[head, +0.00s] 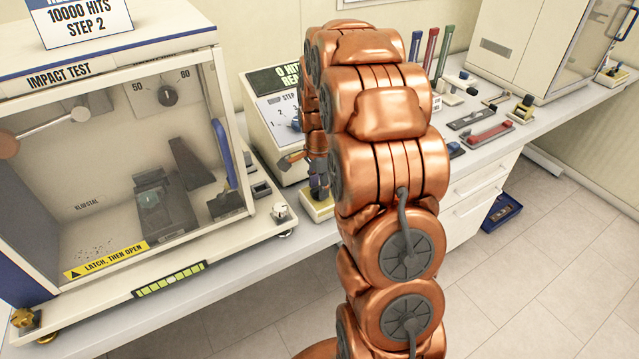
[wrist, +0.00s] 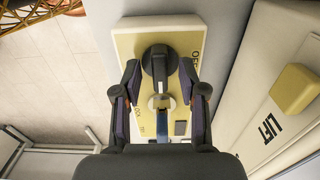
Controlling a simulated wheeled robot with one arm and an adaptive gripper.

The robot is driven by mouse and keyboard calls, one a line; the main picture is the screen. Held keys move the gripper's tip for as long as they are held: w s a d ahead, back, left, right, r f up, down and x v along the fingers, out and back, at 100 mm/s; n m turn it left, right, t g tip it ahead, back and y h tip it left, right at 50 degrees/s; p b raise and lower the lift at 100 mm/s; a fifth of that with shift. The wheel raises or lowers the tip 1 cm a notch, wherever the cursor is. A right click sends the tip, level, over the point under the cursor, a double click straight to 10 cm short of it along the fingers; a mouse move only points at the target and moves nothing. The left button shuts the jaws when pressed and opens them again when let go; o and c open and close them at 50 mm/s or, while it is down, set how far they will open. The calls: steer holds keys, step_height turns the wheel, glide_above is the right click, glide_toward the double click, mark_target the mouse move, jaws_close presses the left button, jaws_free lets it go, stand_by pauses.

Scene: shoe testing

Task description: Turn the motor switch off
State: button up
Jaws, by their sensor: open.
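The motor switch shows in the wrist view as a pale yellow plate (wrist: 125,45) with a dark rotary knob (wrist: 158,62), a silver round part below it, and lettering beginning "OF" at the plate's right. In the head view, a small yellow base (head: 318,208) stands on the bench beside the control box, partly hidden by my arm. My gripper (wrist: 160,72) is open, with one finger on each side of the knob; whether either finger touches it cannot be told. In the head view my gripper (head: 305,162) is just above the yellow base.
The impact test cabinet (head: 110,160) stands left, with its blue door handle (head: 221,152). The control box (head: 262,110) with a dial is behind my gripper. In the wrist view, a "LIFT" panel with a yellow button (wrist: 295,89) is at right. Small tools lie on the bench (head: 480,158) at right.

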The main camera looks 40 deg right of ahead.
jaws_close()
